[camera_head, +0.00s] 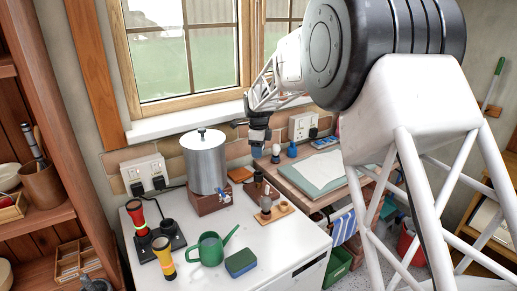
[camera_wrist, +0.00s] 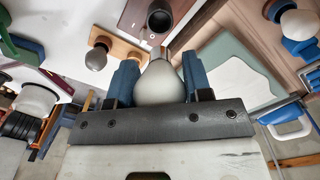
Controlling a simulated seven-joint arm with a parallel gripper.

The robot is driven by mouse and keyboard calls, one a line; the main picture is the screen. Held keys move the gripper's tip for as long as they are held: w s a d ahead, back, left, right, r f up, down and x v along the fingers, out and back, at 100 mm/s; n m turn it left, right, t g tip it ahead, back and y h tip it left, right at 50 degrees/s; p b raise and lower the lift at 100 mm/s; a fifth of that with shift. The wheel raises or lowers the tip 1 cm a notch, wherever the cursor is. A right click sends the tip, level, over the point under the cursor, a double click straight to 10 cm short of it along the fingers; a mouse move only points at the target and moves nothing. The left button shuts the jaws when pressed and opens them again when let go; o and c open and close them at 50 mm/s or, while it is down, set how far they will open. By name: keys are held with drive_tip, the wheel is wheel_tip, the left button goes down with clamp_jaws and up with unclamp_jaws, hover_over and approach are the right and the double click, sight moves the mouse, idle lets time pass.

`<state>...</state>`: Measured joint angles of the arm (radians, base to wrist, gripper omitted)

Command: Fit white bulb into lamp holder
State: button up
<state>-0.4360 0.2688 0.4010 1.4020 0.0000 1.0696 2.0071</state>
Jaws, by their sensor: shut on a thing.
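My gripper (camera_head: 258,143) is shut on a white bulb (camera_wrist: 159,84). In the wrist view the bulb sits between the two blue finger pads, its narrow metal end pointing away from the gripper. The lamp holder (camera_wrist: 140,20), a brown block with a round black socket, lies beyond that metal end. In the head view the lamp holder (camera_head: 251,189) stands on the white worktop, below and apart from my gripper. The held bulb is mostly hidden by the fingers in the head view.
A wooden board (camera_head: 281,213) with a grey bulb (camera_head: 266,203) stands beside the holder. A steel urn (camera_head: 205,163), green watering can (camera_head: 208,250), sponge (camera_head: 240,263) and torches (camera_head: 163,257) share the worktop. Another white bulb (camera_head: 276,149) stands behind, near a blue object (camera_head: 291,150).

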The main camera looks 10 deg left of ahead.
drive_tip(key=shift+f, duration=2.45)
drive_tip(key=shift+f, duration=1.9)
drive_tip(key=o, duration=1)
drive_tip(key=shift+r, duration=3.9)
